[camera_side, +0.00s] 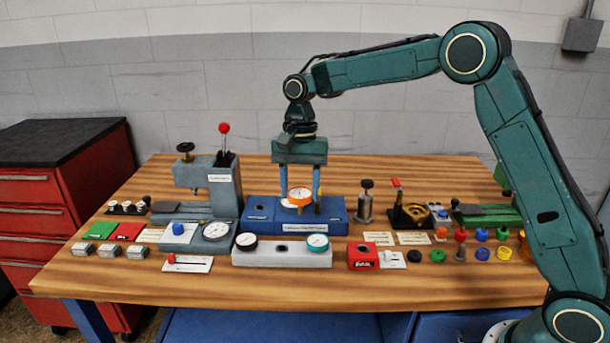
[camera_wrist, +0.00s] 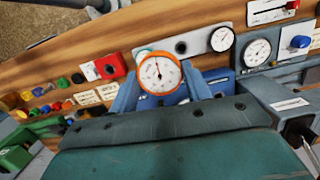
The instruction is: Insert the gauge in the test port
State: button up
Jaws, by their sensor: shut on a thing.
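The gauge, with an orange rim and white dial (camera_side: 299,196), is held upright between the two blue fingers of my gripper (camera_side: 300,197). It also shows dial-on in the wrist view (camera_wrist: 159,73) between the fingers (camera_wrist: 158,88). The gauge is at the middle of a blue block (camera_side: 261,213) with a white label on its front, too small to read surely.
A white rack (camera_side: 285,258) in front holds a black-rimmed gauge (camera_side: 246,241) and a teal-rimmed gauge (camera_side: 317,242), with an empty hole between them. A grey press (camera_side: 222,190) stands close on the left. A metal post (camera_side: 366,205) stands on the right. A red block (camera_side: 362,256) is at the front.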

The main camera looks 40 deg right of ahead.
aim_at(311, 192)
jog(key=s+d+f+n, duration=0.1)
jog(key=s+f+n, duration=0.1)
jog(key=shift+d+f+n, duration=0.1)
jog(key=shift+d+n, duration=0.1)
jog(key=shift+n, duration=0.2)
jog(key=s+d+f+n+h, duration=0.1)
jog(key=s+d+f+n, duration=0.2)
jog(key=s+f+n, duration=0.1)
jog(key=shift+s+d+n+g, duration=0.35)
jog(key=shift+s+n, duration=0.35)
jog(key=shift+n, duration=0.7)
jog(key=shift+r, duration=0.1)
notch_tip(311, 192, up, 4)
jog(key=w+d+n+t+h, duration=0.1)
jog(key=w+d+n, duration=0.6)
jog(key=d+n, duration=0.45)
jog(key=w+d+n+t+h, duration=0.1)
jog(key=w+d+n+t, duration=0.1)
jog(key=w+d+n, duration=0.75)
jog(key=shift+n+g, duration=0.25)
jog(key=shift+n, duration=0.55)
jog(key=shift+s+d+f, duration=0.35)
jog(key=shift+d+f, duration=0.2)
jog(key=shift+f, duration=1.55)
jog(key=shift+s+d+f, duration=0.4)
jog(key=shift+d+f, duration=0.15)
jog(key=shift+f, duration=1.5)
jog(key=shift+s+d+f, duration=0.35)
jog(key=shift+d+f, duration=0.2)
jog(key=shift+f, duration=1.55)
